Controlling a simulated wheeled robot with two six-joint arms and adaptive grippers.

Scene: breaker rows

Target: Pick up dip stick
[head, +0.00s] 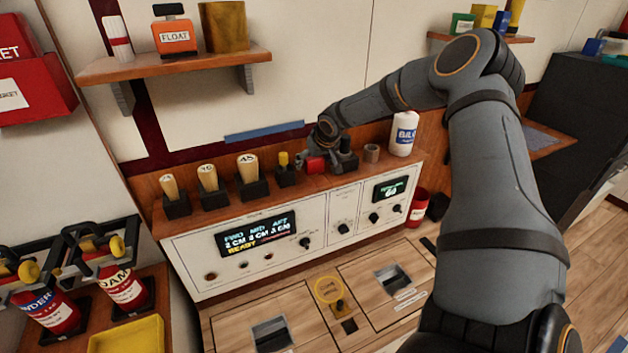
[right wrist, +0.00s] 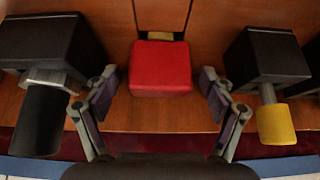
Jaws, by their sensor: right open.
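A stick with a yellow grip (head: 284,159) stands in a black holder on the console top; it shows at the right of the right wrist view (right wrist: 275,123). A black-gripped stick (right wrist: 42,118) in another black holder is at the left of that view. A red block (right wrist: 160,68) lies between them, also partly visible in the head view (head: 315,165). No label tells me which is the dip stick. My right gripper (head: 322,160) is open and empty, its fingertips apart on either side of the red block. My left gripper is not in view.
Several numbered wooden handles (head: 208,178) stand in black holders to the left. A shelf (head: 170,66) overhangs the console at left.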

